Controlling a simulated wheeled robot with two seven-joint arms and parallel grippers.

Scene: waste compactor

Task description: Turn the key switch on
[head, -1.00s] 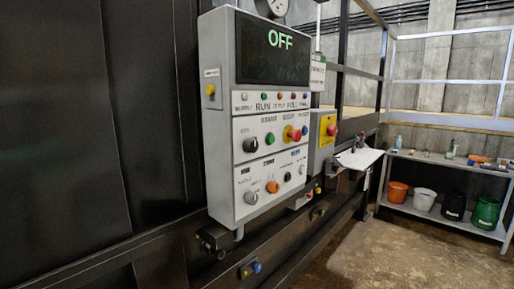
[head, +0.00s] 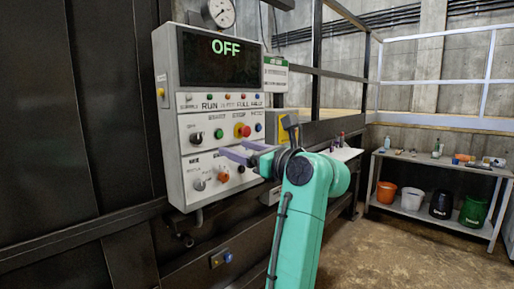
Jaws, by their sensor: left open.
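The grey control panel (head: 172,88) shows OFF in green on its dark display (head: 210,60). A black rotary switch (head: 196,137) sits at the left of its middle row, and a silver rotary switch (head: 199,184) at the left of its lower row. The labels are too small to tell which is the key switch. My left gripper (head: 233,149) is open and empty, its two purple-grey fingers pointing left in front of the panel, to the right of both switches. It hides part of the panel between the middle and lower rows. My right gripper is out of view.
A green button (head: 218,133), a red stop button (head: 243,130) and an orange knob (head: 223,177) are near the fingers. A gauge (head: 219,13) is above the panel. A shelf with buckets (head: 412,198) stands at the right, with open floor before it.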

